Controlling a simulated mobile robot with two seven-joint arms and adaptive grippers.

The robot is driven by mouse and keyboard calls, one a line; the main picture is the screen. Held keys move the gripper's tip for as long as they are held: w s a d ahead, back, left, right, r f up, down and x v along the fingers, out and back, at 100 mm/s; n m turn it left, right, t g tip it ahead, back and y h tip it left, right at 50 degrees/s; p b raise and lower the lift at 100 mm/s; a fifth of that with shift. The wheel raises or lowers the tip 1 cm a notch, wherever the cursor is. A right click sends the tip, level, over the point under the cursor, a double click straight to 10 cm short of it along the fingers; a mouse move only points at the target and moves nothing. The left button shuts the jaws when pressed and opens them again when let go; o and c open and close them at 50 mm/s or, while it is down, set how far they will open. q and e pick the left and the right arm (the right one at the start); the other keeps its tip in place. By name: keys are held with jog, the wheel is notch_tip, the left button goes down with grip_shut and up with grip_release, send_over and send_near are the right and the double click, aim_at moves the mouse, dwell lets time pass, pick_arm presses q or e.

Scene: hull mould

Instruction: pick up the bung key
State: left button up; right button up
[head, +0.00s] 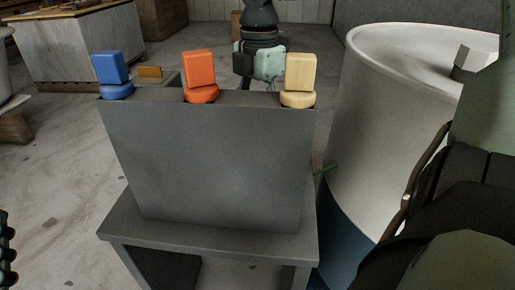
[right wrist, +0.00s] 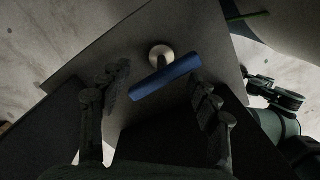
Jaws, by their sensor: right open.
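In the right wrist view, a T-shaped key with a blue bar handle (right wrist: 165,77) and a pale round part (right wrist: 160,54) shows over a grey surface. I take it to be the bung key. My right gripper (right wrist: 160,95) is open, with dark ridged fingers on either side of the blue bar. Whether they touch it I cannot tell. I cannot make out this key in the head view. A dark ridged piece at the left edge of the head view (head: 4,243) looks like part of my left gripper; its jaws are cut off.
A grey stand (head: 205,165) with a tall panel is in front of me. Blue (head: 110,70), orange (head: 199,72) and cream (head: 299,75) blocky pieces sit along its top. A large pale drum (head: 385,110) stands close at the right. Open floor lies left.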

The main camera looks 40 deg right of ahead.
jog(key=shift+f, duration=0.45)
jog(key=f, duration=0.7)
jog(key=shift+s+a+b, duration=0.15)
jog(key=shift+a+b, duration=0.1)
jog(key=shift+b, duration=0.15)
pick_arm(q)
jog(key=shift+s+a+r+t+h, duration=0.15)
jog(key=shift+s+r+t, duration=0.1)
jog(key=shift+r+t, duration=0.25)
jog(key=shift+s+a+r+t+h, duration=0.2)
jog(key=shift+r+t, duration=0.1)
jog(key=shift+r, duration=0.25)
pick_arm(e)
jog(key=c, duration=1.4)
